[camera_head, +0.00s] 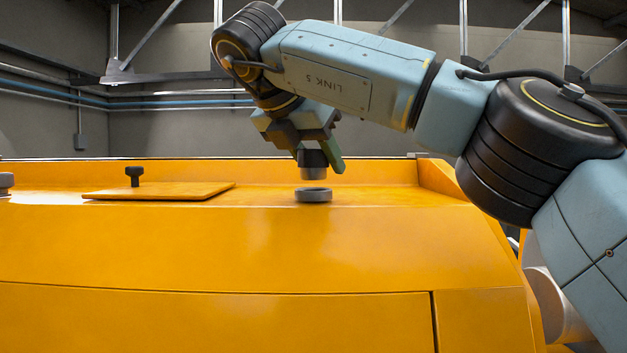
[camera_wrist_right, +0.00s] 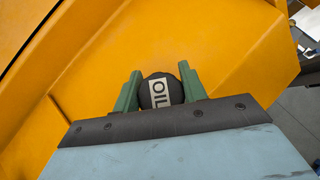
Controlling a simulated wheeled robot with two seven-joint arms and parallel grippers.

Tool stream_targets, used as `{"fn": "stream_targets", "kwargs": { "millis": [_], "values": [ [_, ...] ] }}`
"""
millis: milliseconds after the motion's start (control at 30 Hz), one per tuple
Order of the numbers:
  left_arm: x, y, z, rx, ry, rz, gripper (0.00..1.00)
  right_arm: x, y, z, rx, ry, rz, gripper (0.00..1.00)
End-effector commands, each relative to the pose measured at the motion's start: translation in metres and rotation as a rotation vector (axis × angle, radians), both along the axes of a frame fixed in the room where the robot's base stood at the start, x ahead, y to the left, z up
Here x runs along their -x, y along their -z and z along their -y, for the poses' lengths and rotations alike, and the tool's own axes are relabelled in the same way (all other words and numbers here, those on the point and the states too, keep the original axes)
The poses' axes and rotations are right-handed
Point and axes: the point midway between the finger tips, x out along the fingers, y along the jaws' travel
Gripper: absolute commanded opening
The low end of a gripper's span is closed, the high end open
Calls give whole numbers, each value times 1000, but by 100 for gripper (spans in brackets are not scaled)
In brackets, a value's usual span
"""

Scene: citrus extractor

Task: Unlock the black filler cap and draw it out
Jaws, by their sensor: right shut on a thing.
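The black filler cap (camera_head: 313,160) is between the fingers of my right gripper (camera_head: 320,163), which is shut on it. The cap is upright, its grey lower part just above the grey filler neck (camera_head: 313,195) on the orange machine top, with a small gap between them. In the right wrist view the cap (camera_wrist_right: 160,90) shows its round black top with an "OIL" label between the green fingers (camera_wrist_right: 160,92). The neck is hidden there. My left gripper is not in view.
The orange machine (camera_head: 250,245) fills the lower head view. Another grey fitting (camera_head: 5,183) is at the far left edge. A raised orange edge (camera_head: 445,180) stands at right.

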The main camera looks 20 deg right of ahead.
Motion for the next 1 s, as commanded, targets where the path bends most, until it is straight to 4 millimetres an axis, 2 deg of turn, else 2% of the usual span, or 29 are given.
{"fn": "stream_targets", "kwargs": {
  "millis": [33,133,333,1000],
  "values": [
    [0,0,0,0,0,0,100,0,0,0,0,0,0,13],
    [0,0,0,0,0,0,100,0,0,0,0,1,1,0],
    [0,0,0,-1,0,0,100,0,-3,0,-1,1,1,0],
    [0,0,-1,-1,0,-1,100,0,-37,0,-1,2,2,0]
  ]
}}
